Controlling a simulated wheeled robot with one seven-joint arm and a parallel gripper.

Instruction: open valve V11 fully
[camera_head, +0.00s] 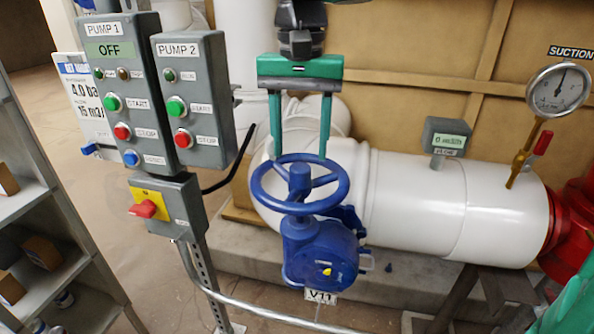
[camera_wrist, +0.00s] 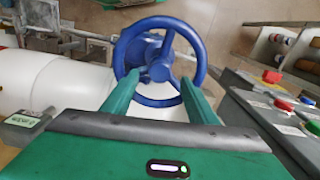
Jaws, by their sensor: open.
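Valve V11 is a blue handwheel (camera_head: 257,190) on a blue gearbox body (camera_head: 318,250) with a yellow pointer mark. Its white V11 tag (camera_head: 320,297) hangs below the body. My green gripper (camera_head: 301,155) points down at the far side of the wheel, its two fingers spread wide apart and empty. The fingertips are at or very near the far rim; I cannot tell whether they touch it. In the wrist view the handwheel (camera_wrist: 201,50) shows beyond my open fingers (camera_wrist: 147,90), with the rim's near part between the tips.
Grey PUMP 1 (camera_head: 128,100) and PUMP 2 (camera_head: 203,90) control boxes stand left of the wheel. A red-yellow switch box (camera_head: 180,210) is below them. A white pipe (camera_head: 420,205) with a suction gauge (camera_head: 558,90) runs right. A metal rail (camera_head: 270,313) passes low in front.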

